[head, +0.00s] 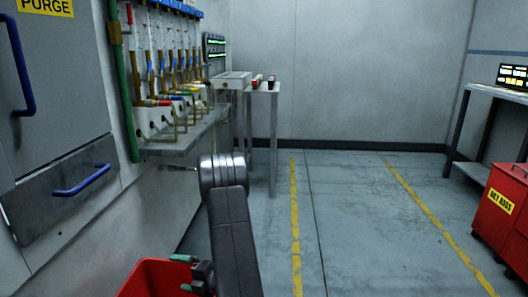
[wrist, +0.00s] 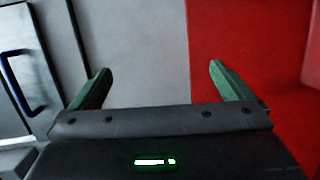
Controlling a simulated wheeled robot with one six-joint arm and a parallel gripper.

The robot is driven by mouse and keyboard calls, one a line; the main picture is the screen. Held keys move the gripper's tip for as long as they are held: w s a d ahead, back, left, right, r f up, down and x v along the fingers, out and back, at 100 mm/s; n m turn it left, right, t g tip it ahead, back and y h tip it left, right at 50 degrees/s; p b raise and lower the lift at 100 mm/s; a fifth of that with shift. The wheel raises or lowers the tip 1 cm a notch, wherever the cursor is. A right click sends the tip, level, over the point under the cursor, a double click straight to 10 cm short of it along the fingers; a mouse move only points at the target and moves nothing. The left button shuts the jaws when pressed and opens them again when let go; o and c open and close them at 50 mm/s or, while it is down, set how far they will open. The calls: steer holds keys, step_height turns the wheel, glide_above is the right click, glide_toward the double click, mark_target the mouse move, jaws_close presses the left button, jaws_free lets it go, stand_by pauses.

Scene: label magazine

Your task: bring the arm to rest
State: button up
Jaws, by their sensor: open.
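My gripper (wrist: 158,84) is open in the wrist view, its two green fingers wide apart with nothing between them. In the head view my gripper (head: 198,277) is low at the bottom, beside my dark arm and over the right part of a red bin (head: 150,279). The bin's red surface (wrist: 232,45) fills the right of the wrist view. Whether the gripper touches the bin I cannot tell.
A panel with pipes and valves (head: 175,65) and a ledge (head: 185,135) line the left wall. A grey cabinet with blue handles (head: 60,85) is nearer. A small table (head: 262,88) stands behind. A red cart (head: 503,215) is at right. The middle floor (head: 350,220) is clear.

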steer(key=w+d+r+m+t+h+p, duration=0.2)
steer(key=d+r+m+t+h+p, duration=0.2)
steer(key=d+r+p, duration=0.4)
steer(key=w+d+r+m+t+h+p, duration=0.3)
steer(key=d+r+m+t+h+p, duration=0.2)
steer(key=r+p, duration=1)
steer(key=shift+w+d+m+t+p, duration=0.15)
steer(key=shift+d+m+t+p, duration=0.2)
steer(key=shift+d+p, duration=1.3)
steer(key=shift+a, duration=0.1)
